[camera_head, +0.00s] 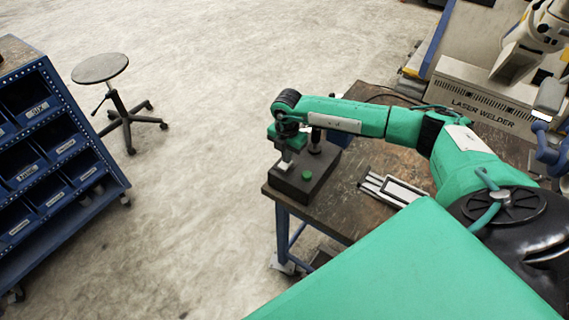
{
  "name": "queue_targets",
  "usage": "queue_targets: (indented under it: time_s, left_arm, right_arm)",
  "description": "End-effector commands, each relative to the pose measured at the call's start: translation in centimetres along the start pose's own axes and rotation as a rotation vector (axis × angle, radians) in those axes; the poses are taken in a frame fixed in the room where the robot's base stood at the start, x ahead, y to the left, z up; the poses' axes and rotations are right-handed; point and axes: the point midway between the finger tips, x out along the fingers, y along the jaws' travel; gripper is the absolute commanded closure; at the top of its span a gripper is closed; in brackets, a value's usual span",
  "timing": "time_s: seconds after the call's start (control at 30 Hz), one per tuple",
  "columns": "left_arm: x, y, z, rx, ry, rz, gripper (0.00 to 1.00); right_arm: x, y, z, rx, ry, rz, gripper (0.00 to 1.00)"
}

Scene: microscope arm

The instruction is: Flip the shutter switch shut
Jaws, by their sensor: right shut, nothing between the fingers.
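A dark box (318,183) stands near the left corner of the workbench. A round green button (306,175) shows on it. My right gripper (285,163) comes in from the right on a green arm and points down at the box's left end. Its fingers are shut with nothing between them. A pale piece shows at the fingertips, and I cannot tell if it is the switch or if they touch it. A dark upright post (315,142) stands just right of the gripper. The shutter switch is not clearly visible. My left gripper is not in view.
The workbench (345,215) is brown with a blue frame. A metal rail piece (395,188) lies right of the box. A laser welder (480,105) stands at the back right. A stool (100,68) and blue bin rack (55,150) stand left, with open floor between.

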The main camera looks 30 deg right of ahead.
Motion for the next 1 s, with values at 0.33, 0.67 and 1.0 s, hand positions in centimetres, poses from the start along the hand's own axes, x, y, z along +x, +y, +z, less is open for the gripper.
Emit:
queue_targets:
  time_s: [0.33, 0.67, 1.0]
  left_arm:
    - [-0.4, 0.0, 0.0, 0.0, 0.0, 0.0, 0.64]
    - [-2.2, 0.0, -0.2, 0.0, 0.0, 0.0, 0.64]
    - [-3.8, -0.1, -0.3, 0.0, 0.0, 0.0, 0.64]
  right_arm:
    - [-0.4, -0.1, -0.1, -0.001, 0.001, -0.003, 1.0]
    - [-3.2, 0.0, -0.1, -0.001, 0.001, 0.0, 1.0]
    - [-6.0, 0.0, 0.0, 0.0, 0.0, -0.001, 1.0]
